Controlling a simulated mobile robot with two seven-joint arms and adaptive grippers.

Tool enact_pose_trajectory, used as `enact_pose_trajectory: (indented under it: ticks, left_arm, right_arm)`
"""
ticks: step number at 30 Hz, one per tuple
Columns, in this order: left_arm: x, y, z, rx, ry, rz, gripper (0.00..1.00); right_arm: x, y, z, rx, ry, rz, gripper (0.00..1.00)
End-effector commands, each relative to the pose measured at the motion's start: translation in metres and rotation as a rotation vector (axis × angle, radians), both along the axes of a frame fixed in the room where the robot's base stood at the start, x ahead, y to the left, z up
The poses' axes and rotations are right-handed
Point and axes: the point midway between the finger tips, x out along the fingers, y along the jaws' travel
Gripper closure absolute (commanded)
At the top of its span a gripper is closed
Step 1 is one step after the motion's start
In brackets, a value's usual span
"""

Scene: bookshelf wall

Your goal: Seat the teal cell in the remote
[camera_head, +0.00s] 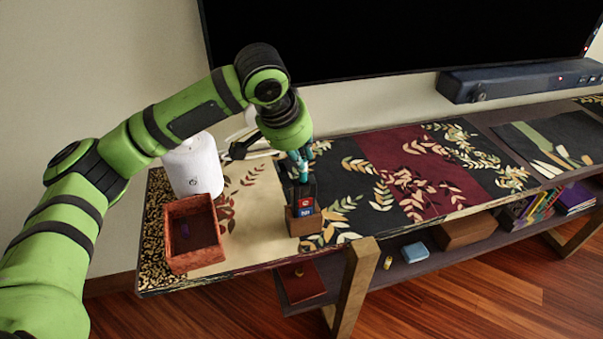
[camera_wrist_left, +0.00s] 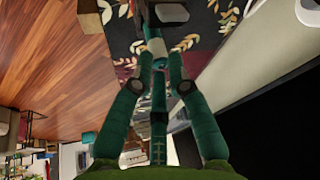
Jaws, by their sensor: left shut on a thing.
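My left gripper (camera_head: 299,162) points down over the bench top, just above a small brown wooden block-like holder (camera_head: 303,225). A dark upright piece with red and blue faces (camera_head: 305,207) stands in this holder; I cannot tell whether it is the remote. In the left wrist view, the gripper (camera_wrist_left: 160,72) is shut on a small pale and teal cylinder (camera_wrist_left: 156,46), which looks like the teal cell. Its far end reaches past the fingertips. Whether it touches anything below is unclear. My right gripper is not in view.
An open reddish-brown box (camera_head: 178,262) with a small purple thing inside stands on the bench's left end. A white cylinder (camera_head: 193,165) stands behind it. A soundbar (camera_head: 520,80) runs along the back. The patterned bench top (camera_head: 430,170) is clear to the right.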

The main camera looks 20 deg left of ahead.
Motion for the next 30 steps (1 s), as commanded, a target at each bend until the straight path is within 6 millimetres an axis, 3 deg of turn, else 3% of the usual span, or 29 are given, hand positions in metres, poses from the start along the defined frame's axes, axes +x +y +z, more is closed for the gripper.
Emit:
enact_pose_trajectory:
  ticks: [4, 8, 13, 20, 21, 30]
  left_arm:
    - [-0.001, 0.0, -0.026, 0.001, 0.005, 0.0, 1.0]
    - [-0.001, 0.0, -0.043, 0.001, 0.003, 0.002, 1.0]
    - [0.0, 0.0, -0.048, 0.0, 0.0, 0.001, 1.0]
    - [-0.001, 0.0, -0.049, 0.0, 0.002, 0.001, 1.0]
    - [0.0, 0.0, -0.05, 0.0, 0.002, 0.001, 0.75]
    - [-0.001, 0.0, -0.05, 0.001, 0.003, 0.001, 0.73]
  right_arm:
    - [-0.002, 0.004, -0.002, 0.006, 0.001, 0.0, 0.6]
    - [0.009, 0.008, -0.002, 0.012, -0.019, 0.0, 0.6]
    - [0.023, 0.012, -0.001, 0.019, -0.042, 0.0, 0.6]
    - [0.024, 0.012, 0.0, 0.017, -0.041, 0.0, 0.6]
    - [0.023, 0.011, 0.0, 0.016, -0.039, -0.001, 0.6]
    - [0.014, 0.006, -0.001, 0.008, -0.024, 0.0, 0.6]
